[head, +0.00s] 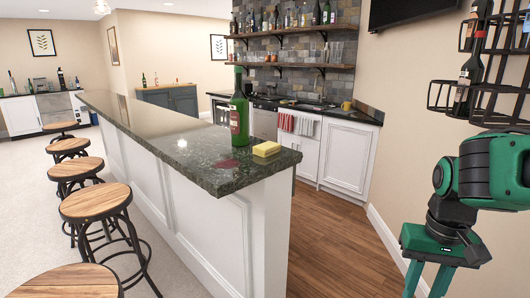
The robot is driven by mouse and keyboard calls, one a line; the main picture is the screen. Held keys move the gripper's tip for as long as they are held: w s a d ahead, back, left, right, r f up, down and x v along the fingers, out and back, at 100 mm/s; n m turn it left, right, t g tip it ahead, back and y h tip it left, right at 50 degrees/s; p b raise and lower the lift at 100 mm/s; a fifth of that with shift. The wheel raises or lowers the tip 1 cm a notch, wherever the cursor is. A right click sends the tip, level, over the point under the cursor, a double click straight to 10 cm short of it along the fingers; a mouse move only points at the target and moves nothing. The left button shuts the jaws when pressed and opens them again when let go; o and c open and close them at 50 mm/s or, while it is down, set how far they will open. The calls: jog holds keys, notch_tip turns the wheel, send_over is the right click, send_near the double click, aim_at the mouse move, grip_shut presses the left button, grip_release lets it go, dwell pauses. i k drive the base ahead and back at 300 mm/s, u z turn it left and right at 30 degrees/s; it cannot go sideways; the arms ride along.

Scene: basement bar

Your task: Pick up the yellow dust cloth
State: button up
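A yellow block-like piece (266,149), the likely yellow dust cloth though it looks more like a sponge, lies on the dark stone bar top (203,160) near its right end. A dark red stain (227,164) is just left of it, and a green bottle with a red label (239,115) stands upright behind that. My gripper (421,289) is at the lower right, well apart from the bar and pointing down. Its two green fingers are spread with a visible gap, nothing showing between them; their tips are cut off by the frame's bottom edge.
Wooden stools (94,202) line the bar's left side. A wire bottle rack (489,97) hangs at the upper right near my arm. The wooden floor (330,245) between bar and wall is clear. A small yellowish object (346,105) sits on the back counter.

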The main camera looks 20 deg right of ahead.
aim_at(267, 149)
jog(key=z, duration=0.5)
jog(key=i, duration=1.55)
jog(key=z, duration=0.15)
